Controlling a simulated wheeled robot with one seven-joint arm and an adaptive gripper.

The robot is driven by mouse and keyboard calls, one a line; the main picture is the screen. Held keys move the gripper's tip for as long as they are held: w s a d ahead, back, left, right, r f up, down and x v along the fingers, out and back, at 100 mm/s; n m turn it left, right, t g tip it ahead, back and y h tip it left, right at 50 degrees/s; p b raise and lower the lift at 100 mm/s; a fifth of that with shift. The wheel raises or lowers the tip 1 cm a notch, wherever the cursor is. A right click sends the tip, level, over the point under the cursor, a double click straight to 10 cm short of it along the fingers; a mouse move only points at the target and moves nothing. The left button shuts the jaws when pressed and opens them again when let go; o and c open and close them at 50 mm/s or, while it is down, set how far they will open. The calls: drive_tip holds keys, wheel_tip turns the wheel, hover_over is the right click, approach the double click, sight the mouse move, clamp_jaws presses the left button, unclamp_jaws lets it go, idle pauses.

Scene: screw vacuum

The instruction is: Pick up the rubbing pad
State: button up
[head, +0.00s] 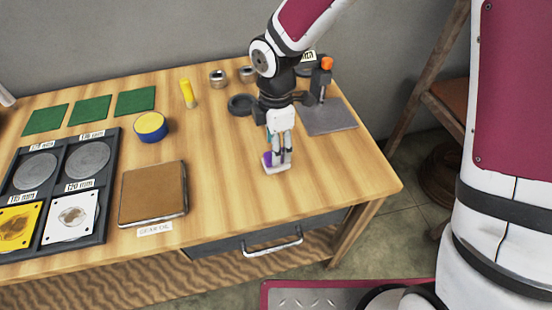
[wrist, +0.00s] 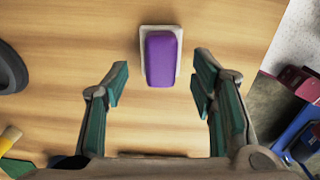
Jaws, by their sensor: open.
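The rubbing pad (wrist: 161,58) has a purple top on a pale base and lies flat on the wooden table. In the head view the pad (head: 268,160) is partly hidden behind my gripper (head: 281,158), near the table's front right. In the wrist view my gripper (wrist: 158,88) is open, with one finger on each side below the pad. The pad lies just ahead of the fingertips, near the middle between them. Nothing is held. How high the fingertips are above the table is hard to tell.
A brown pad in a tray (head: 183,189) and a dark rack (head: 106,195) with discs are at left. A yellow-blue tin (head: 150,124), a yellow stick (head: 187,91) and a dark ring (head: 241,105) stand behind. A stand with a grey plate (head: 333,117) is at right. Table around the pad is clear.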

wheel_tip(320, 180, down, 4)
drive_tip(key=shift+f, duration=0.1)
drive_tip(key=shift+s, duration=0.1)
clamp_jaws()
idle(0.4)
drive_tip(key=shift+r, duration=0.7)
wheel_tip(320, 180, up, 2)
drive_tip(key=shift+r, duration=0.15)
drive_tip(key=s+d, duration=0.1)
drive_tip(key=s, duration=0.6)
drive_tip(key=s+d+r, duration=0.1)
drive_tip(key=s+d, duration=0.1)
drive_tip(key=s, duration=0.6)
drive_tip(key=shift+s+d+r+p, duration=0.25)
drive_tip(key=shift+d+p, duration=0.05)
drive_tip(key=shift+p, duration=0.15)
